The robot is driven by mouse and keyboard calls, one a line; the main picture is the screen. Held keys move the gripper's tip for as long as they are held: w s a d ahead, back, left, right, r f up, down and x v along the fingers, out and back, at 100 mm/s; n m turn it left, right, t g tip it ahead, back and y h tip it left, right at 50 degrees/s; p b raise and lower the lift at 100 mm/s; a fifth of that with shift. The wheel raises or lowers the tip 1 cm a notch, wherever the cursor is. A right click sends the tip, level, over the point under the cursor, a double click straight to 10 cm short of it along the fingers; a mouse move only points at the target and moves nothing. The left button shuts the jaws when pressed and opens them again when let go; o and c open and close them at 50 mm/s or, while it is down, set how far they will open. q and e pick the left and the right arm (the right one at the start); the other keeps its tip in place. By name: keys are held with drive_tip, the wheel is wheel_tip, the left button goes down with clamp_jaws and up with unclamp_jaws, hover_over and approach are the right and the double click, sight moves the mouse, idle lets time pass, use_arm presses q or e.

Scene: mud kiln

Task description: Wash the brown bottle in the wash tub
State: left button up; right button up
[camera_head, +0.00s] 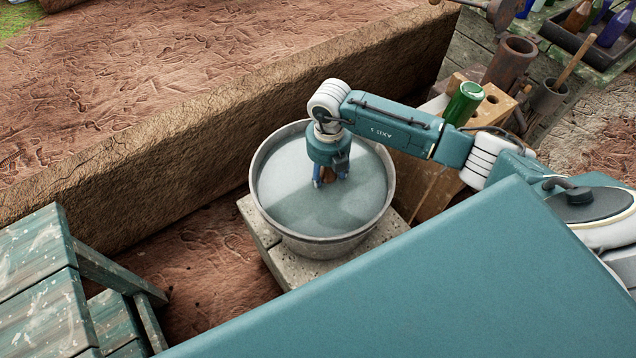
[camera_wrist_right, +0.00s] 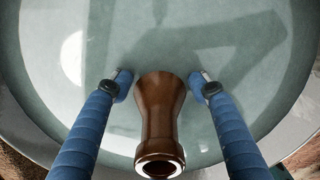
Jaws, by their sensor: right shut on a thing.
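The wash tub (camera_head: 262,219) is a round grey metal basin of cloudy water on a stone block in the head view. My right gripper (camera_head: 331,180) points down into the middle of the tub. It is shut on the brown bottle (camera_wrist_right: 158,115), whose open mouth faces the camera in the right wrist view, between the two blue fingers. Only a little of the bottle (camera_head: 328,174) shows between the fingers in the head view. The lower part of the bottle is hidden, so I cannot tell how deep it sits in the water. My left gripper is not in view.
A green bottle (camera_head: 464,103) stands in a wooden rack (camera_head: 497,103) right of the tub. A dark tray (camera_head: 571,37) of bottles is at the top right. A long mud wall (camera_head: 180,170) runs behind the tub. Worn green planks (camera_head: 40,290) stand at left.

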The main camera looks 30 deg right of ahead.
drive_tip(key=shift+w+d, duration=0.15)
drive_tip(key=shift+d, duration=0.6)
drive_tip(key=shift+a, duration=2.95)
drive_tip(key=shift+d, duration=2.95)
drive_tip(key=shift+a+p, duration=0.5)
drive_tip(key=shift+a, duration=2.45)
drive_tip(key=shift+d+b, duration=0.4)
drive_tip(key=shift+d, duration=2.6)
drive_tip(key=shift+r, duration=0.2)
wheel_tip(320, 180, up, 17)
drive_tip(key=p, duration=1.3)
drive_tip(key=shift+r, duration=0.2)
drive_tip(key=shift+f, duration=0.1)
